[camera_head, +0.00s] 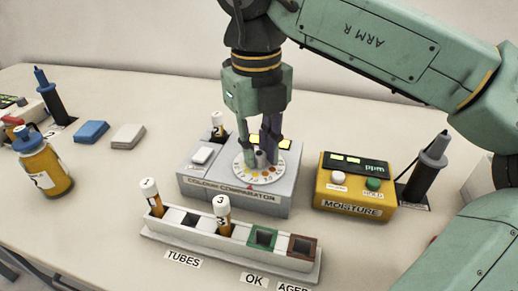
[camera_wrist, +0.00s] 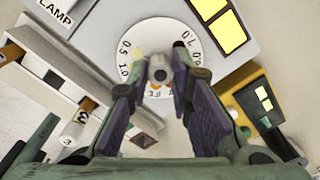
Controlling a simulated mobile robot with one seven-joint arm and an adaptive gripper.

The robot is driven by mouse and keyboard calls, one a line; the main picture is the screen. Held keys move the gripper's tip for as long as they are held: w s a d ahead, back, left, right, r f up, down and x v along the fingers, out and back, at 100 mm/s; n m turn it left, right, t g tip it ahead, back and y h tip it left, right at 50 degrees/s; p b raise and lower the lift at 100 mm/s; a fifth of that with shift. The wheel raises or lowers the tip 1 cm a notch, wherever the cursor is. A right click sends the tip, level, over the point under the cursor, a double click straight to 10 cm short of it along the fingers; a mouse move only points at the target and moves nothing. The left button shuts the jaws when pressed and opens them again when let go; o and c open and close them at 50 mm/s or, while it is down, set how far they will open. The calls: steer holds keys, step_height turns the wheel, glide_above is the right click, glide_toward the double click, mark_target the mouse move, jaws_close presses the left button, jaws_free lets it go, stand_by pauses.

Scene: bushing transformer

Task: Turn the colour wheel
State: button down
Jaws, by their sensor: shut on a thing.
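The colour wheel (camera_head: 243,172) is a white dial with coloured spots on top of the grey colour comparator (camera_head: 232,196). In the wrist view the wheel (camera_wrist: 152,32) shows printed numbers around its rim, and a grey knob (camera_wrist: 157,70) stands at its centre. My gripper (camera_head: 263,157) points straight down over the wheel, its two fingers on either side of the knob and shut on it. The fingers hide part of the wheel. A red pointer mark (camera_head: 250,187) lies on the comparator in front of the wheel.
A numbered tube stands in the comparator (camera_head: 217,125), beside a white lamp switch (camera_head: 203,154). The tube rack (camera_head: 190,233) stands close in front. The yellow moisture meter (camera_head: 345,182) and its probe (camera_head: 427,168) are at right. A blue-capped bottle (camera_head: 45,170) is at left.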

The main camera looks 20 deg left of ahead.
mark_target(258, 155)
steer(key=shift+m, duration=0.3)
steer(key=c, duration=1.4)
jaws_free()
steer(key=shift+c, duration=0.2)
step_height(258, 155, up, 8)
steer(key=shift+s+f, duration=0.1)
steer(key=shift+f, duration=0.1)
steer(key=shift+f, duration=0.1)
